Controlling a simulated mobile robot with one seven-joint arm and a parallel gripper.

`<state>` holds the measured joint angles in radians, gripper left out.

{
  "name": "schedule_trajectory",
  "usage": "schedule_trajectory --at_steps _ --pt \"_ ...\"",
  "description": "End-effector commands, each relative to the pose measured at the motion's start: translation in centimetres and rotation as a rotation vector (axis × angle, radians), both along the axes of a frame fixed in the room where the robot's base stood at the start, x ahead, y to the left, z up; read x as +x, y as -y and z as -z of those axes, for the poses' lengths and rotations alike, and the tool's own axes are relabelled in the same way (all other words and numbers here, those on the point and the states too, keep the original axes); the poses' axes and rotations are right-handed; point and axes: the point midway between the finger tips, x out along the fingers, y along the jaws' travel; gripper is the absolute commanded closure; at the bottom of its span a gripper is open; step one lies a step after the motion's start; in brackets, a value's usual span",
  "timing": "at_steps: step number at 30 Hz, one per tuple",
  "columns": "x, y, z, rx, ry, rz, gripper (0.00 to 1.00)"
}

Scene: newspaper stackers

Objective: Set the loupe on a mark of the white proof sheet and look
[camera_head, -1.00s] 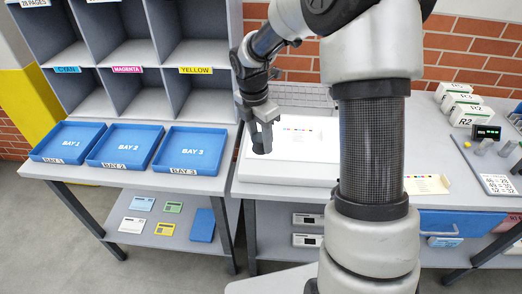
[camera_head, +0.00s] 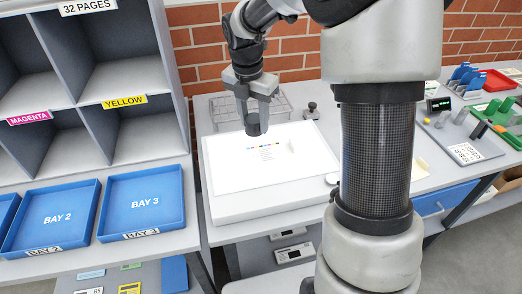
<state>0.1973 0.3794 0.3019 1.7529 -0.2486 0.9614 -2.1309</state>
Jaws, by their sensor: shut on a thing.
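The white proof sheet (camera_head: 235,168) lies on a white light-table-like slab (camera_head: 225,210) on the grey bench. A row of small coloured marks (camera_head: 268,147) and a few lines of fine print show near its middle. My gripper (camera_head: 255,118) is shut on the loupe (camera_head: 253,126), a small dark cylinder held upright between the fingers. The loupe appears just above the sheet's back part, behind the coloured marks. I cannot tell whether it touches the sheet.
A wire rack (camera_head: 228,108) and a small dark knobbed item (camera_head: 311,110) stand behind the slab. Blue trays (camera_head: 140,200) and grey pigeonholes (camera_head: 130,144) stand left. A grey tray (camera_head: 480,146) and a red tray (camera_head: 498,80) lie right, past my arm.

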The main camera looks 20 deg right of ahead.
Motion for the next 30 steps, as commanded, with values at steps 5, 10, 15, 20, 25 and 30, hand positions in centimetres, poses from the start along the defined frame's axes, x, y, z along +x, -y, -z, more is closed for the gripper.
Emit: schedule_trajectory --at_steps 5,10,15,20,25,30 --pt "-0.1 0.0 1.9 0.001 -0.002 -0.01 0.83" --pt "-0.1 -0.1 5.0 0.0 -0.002 -0.012 0.83" --pt "0.0 0.0 6.4 -0.001 -0.001 -0.009 0.83" --pt "-0.1 -0.1 8.3 0.0 -0.003 -0.01 0.83" --pt "0.0 0.0 10.0 0.001 -0.001 -0.01 0.83" --pt "0.0 0.0 10.0 0.001 0.001 -0.009 0.83"
